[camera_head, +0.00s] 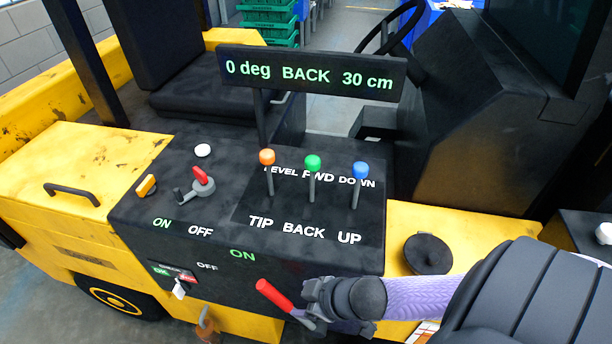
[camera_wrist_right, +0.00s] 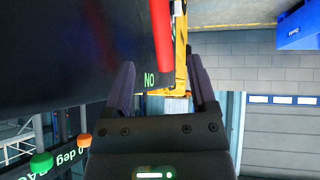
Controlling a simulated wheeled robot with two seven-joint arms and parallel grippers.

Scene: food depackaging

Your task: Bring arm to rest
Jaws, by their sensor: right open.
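My right gripper (camera_head: 312,303) comes in from the right at the front edge of the black control panel (camera_head: 150,215). The red-handled lever (camera_head: 275,295) is just left of it. In the right wrist view, the two fingers (camera_wrist_right: 162,66) stand apart, and the red handle (camera_wrist_right: 162,30) shows beyond and roughly between them. The fingers do not appear closed on it; I cannot tell whether they touch it. My right forearm hides the panel's lower right corner. My left gripper is not in view.
Orange (camera_head: 267,157), green (camera_head: 313,162) and blue (camera_head: 360,169) knobbed levers stand on the panel. A display (camera_head: 312,76) above reads "0 deg BACK 30 cm". A red-topped key switch (camera_head: 203,181) is at left. A black round cap (camera_head: 427,254) sits on the yellow body near my forearm.

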